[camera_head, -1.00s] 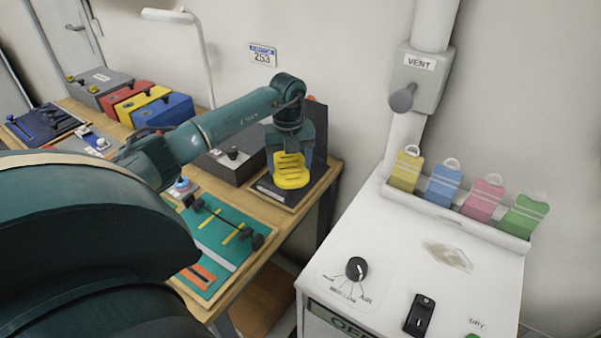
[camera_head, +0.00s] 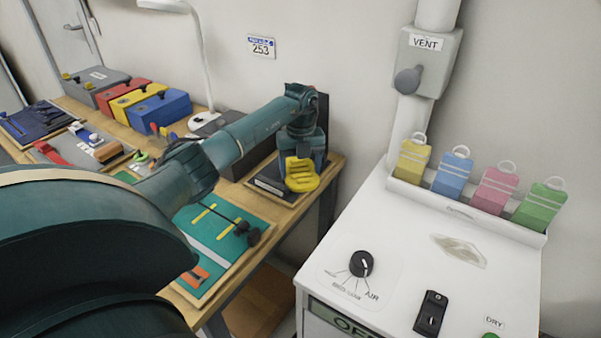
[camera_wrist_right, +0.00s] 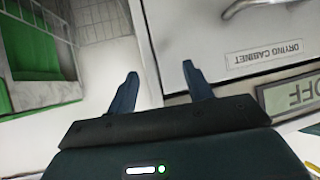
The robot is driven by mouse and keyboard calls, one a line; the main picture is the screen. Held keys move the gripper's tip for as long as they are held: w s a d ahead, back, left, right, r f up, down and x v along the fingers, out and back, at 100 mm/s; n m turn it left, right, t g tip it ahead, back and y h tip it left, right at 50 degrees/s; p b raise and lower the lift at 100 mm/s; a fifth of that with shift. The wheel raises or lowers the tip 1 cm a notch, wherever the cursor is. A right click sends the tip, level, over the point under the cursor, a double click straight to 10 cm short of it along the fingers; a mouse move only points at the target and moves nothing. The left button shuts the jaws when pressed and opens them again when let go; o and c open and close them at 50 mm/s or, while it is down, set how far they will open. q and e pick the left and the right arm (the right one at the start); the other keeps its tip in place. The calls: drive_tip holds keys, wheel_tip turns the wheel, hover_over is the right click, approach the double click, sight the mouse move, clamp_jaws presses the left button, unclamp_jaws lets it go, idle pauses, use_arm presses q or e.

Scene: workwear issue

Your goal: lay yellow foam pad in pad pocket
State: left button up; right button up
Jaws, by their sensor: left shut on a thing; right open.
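The yellow foam pad (camera_head: 302,174) is held in my left gripper (camera_head: 300,160) in the head view, above the front of a dark tray-like holder at the bench's right end. My left gripper is shut on the pad and points down. A teal mat (camera_head: 222,232) with yellow strips and a dark bar lies on the bench to the left of the pad. I cannot tell which part is the pad pocket. My right gripper (camera_wrist_right: 157,85) is open and empty in the right wrist view, in front of the drying cabinet (camera_wrist_right: 195,40).
The wooden bench (camera_head: 262,205) carries red, yellow and blue boxes (camera_head: 160,108) at the back left. The white cabinet top (camera_head: 400,235) on the right holds a dial (camera_head: 361,264), a black switch (camera_head: 431,313) and a rack of colored tags (camera_head: 480,190). A gap separates bench and cabinet.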

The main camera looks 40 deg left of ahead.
sight(300, 171)
use_arm(q)
drive_tip(key=shift+r, duration=0.15)
use_arm(e)
drive_tip(key=shift+s+r, duration=0.1)
drive_tip(key=shift+s, duration=0.05)
use_arm(q)
drive_tip(key=o, duration=1)
drive_tip(key=shift+c, duration=0.2)
drive_tip(key=shift+r+p, duration=0.4)
wheel_tip(300, 171, up, 8)
drive_tip(key=p, duration=0.6)
drive_tip(key=shift+f, duration=0.2)
drive_tip(key=shift+r+b, duration=0.3)
drive_tip(key=shift+r, duration=1.5)
use_arm(e)
drive_tip(key=shift+s+d+r+g+h, duration=0.2)
drive_tip(key=shift+d+r+g+h, duration=0.1)
drive_tip(key=shift+d, duration=0.2)
drive_tip(key=shift+s+d+r+g+h, duration=0.2)
drive_tip(key=shift+d+r+h, duration=0.1)
drive_tip(key=shift+d, duration=0.15)
